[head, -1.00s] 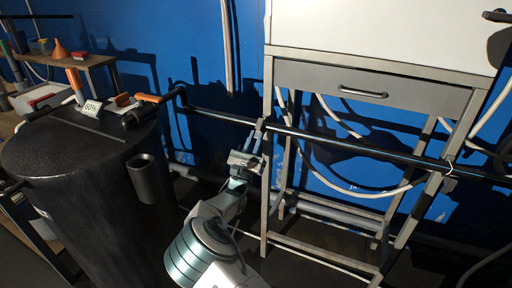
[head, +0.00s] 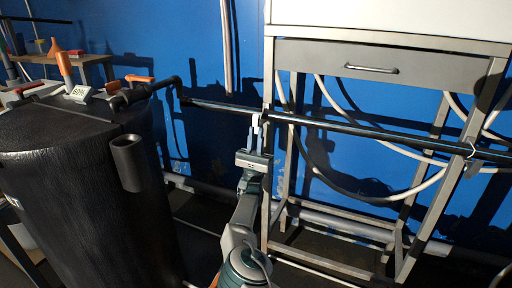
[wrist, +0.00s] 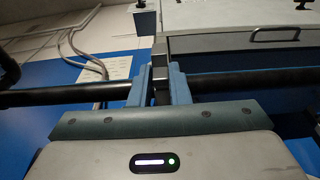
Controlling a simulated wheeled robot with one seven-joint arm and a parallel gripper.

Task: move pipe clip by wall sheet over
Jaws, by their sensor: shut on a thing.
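The pipe clip (wrist: 160,62) is a small grey metal piece on the black horizontal pipe (wrist: 62,97). It also shows as a pale piece on the pipe in the head view (head: 256,120). My gripper (wrist: 162,84) is shut on the clip, with one blue finger on each side of it. In the head view my gripper (head: 254,136) reaches up to the pipe from below, by the left leg of the metal stand. The pale wall sheet (wrist: 118,68) hangs on the wall just left of the fingers in the wrist view. Part of the clip is hidden by the fingers.
A second clip or hook (head: 471,150) sits on the pipe at the right. The metal stand with a drawer (head: 370,68) is behind the pipe. A large black tank (head: 80,190) stands at the left. White hoses (head: 400,150) hang behind the pipe.

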